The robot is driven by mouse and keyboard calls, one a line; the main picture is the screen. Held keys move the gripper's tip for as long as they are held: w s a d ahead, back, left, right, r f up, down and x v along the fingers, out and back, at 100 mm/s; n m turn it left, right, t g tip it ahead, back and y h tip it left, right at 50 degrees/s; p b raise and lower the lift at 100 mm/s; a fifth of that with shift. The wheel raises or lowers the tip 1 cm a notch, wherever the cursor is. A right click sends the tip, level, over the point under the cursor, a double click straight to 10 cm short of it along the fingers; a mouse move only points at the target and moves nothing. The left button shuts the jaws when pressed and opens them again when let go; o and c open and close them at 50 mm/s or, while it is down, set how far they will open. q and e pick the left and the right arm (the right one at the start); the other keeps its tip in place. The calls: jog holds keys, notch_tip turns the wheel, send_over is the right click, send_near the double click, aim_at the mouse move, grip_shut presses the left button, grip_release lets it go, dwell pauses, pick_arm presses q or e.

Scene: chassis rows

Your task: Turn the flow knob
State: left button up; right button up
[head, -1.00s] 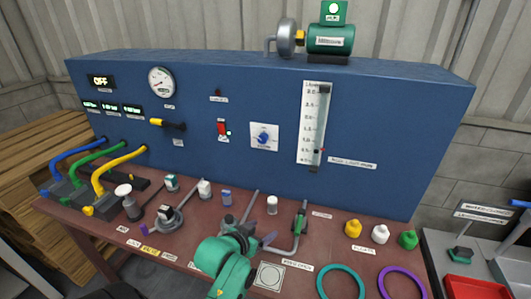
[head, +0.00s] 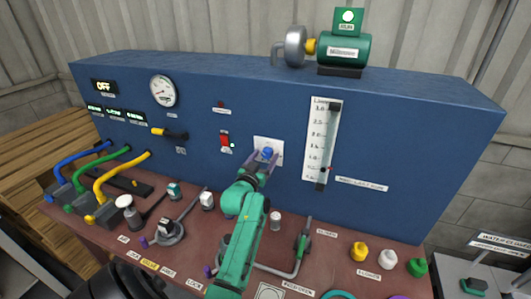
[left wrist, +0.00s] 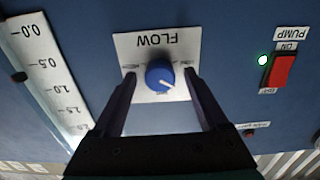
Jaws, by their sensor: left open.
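The flow knob (head: 267,153) is a round blue knob on a white plate on the blue panel. In the left wrist view the blue knob (left wrist: 160,77) has a pale pointer mark, and its plate (left wrist: 133,47) reads FLOW, upside down. My left gripper (head: 260,164) is in front of the knob. In the left wrist view its two dark fingers (left wrist: 160,88) are apart, one on each side of the knob, with gaps to it. Whether the fingertips reach the plate I cannot tell. My right gripper is not in view.
A red pump switch (head: 225,140) with a green light is left of the knob. A flow scale (head: 321,140) is to the right. The brown bench (head: 330,250) holds hoses, several caps and a bent metal rod. A green pump motor (head: 343,49) sits on top.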

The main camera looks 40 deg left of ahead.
pick_arm(q)
jog(key=shift+w+a+r, duration=0.1)
jog(key=shift+w+a, duration=0.05)
jog(key=shift+w, duration=0.2)
jog(key=shift+s, duration=0.15)
jog(key=shift+r, duration=0.1)
jog(key=shift+c, duration=0.3)
grip_shut()
jog(key=m, duration=0.4)
jog(key=shift+m, duration=0.3)
jog(key=shift+o, duration=0.3)
grip_release()
